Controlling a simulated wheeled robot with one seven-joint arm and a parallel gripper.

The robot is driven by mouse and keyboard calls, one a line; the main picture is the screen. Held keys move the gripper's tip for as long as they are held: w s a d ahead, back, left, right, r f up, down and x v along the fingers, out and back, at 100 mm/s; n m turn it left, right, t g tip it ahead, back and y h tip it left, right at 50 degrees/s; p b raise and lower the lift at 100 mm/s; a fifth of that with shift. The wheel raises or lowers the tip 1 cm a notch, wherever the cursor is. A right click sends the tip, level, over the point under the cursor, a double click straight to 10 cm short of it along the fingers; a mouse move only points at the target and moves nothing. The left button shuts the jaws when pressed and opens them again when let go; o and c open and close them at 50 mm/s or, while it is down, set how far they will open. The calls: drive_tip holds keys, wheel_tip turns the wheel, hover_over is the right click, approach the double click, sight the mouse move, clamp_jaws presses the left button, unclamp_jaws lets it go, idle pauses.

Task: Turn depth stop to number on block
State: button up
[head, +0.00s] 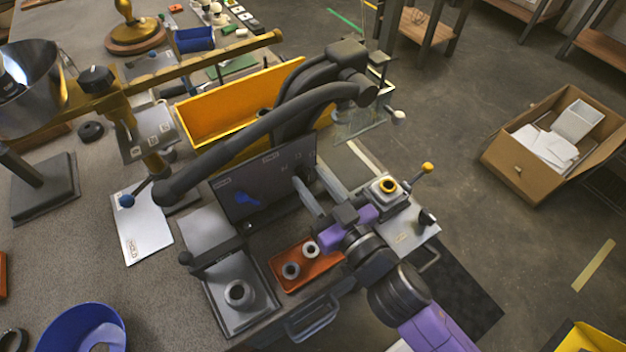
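A dark upright panel (275,170) with small pale marks and labels stands on the bench unit, with a blue pointer-shaped piece (245,198) on its face. This may be the depth stop, but I cannot tell for certain. The marks are too small to read. My gripper (308,176) reaches in from the lower right. Its two grey fingers are apart, close to the panel's right side, with nothing visible between them; I cannot tell whether they touch the panel.
An orange tray (320,277) with two ring-shaped parts lies below my gripper. A grey fixture (239,294) stands left of it. A thick dark curved arm (250,135) passes above the panel. A yellow bin (215,115) stands behind. A yellow-knobbed lever (427,168) rises at right.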

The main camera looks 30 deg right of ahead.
clamp_jaws()
drive_tip(key=shift+a+n, duration=0.1)
drive_tip(key=shift+n, duration=0.3)
drive_tip(key=n, duration=0.4)
drive_tip(key=shift+a, duration=0.2)
drive_tip(key=n, duration=0.4)
drive_tip(key=shift+a+f+n, duration=0.2)
drive_tip(key=shift+n, duration=0.2)
drive_tip(key=shift+o, duration=0.8)
unclamp_jaws()
